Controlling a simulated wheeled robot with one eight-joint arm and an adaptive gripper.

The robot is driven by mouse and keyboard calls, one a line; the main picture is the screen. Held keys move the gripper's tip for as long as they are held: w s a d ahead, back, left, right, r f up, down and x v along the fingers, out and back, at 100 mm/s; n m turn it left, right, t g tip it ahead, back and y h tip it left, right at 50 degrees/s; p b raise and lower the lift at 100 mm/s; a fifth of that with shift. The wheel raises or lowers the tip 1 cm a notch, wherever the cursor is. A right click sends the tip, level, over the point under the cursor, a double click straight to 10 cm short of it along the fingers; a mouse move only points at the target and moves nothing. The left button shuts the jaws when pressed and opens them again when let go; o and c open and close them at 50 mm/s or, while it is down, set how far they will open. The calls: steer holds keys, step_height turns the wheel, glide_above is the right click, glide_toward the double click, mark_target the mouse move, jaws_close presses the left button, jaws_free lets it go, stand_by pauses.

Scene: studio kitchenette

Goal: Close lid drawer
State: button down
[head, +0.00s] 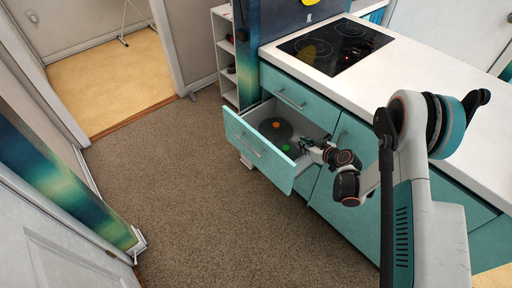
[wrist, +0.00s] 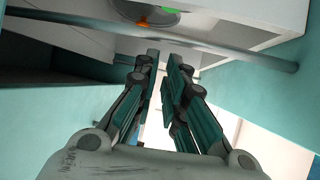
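The lid drawer (head: 240,140) is pulled well out from the teal cabinet in the head view, below a shut upper drawer. Inside it lie dark round lids, one with an orange knob (head: 276,124) and one with a green knob (head: 286,147). My gripper (head: 304,144) is at the drawer's right side, close to the cabinet front; contact cannot be told. In the wrist view my fingers (wrist: 165,66) point forward with a narrow empty gap between them. The orange knob (wrist: 143,23) and part of the green one show beyond the tips, past a long grey bar (wrist: 240,57).
The shut upper drawer (head: 283,92) and the white counter (head: 420,90) with a black cooktop (head: 335,47) are above the open drawer. White shelves (head: 226,55) stand behind it. Brown carpet (head: 190,190) is clear in front and to the left.

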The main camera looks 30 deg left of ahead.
mark_target(260, 135)
steer(key=s+a+r+n+g+h+p, duration=0.1)
steer(key=s+a+r+n+g+h, duration=0.1)
steer(key=s+a+r+n+h, duration=0.55)
steer(key=s+a+r+n+g+h, duration=0.2)
steer(key=s+a+r+n+h, duration=0.25)
steer(key=s+a+n, duration=0.65)
steer(key=shift+n+y, duration=0.5)
steer(key=shift+n, duration=0.15)
steer(key=shift+w+d+f+b, duration=0.15)
steer(key=shift+w+f+b, duration=1.15)
steer(key=shift+w+f, duration=0.85)
steer(key=shift+w+d+f+b, duration=0.15)
steer(key=shift+w+f+b, duration=1.15)
steer(key=shift+w+f, duration=0.85)
steer(key=shift+s, duration=0.1)
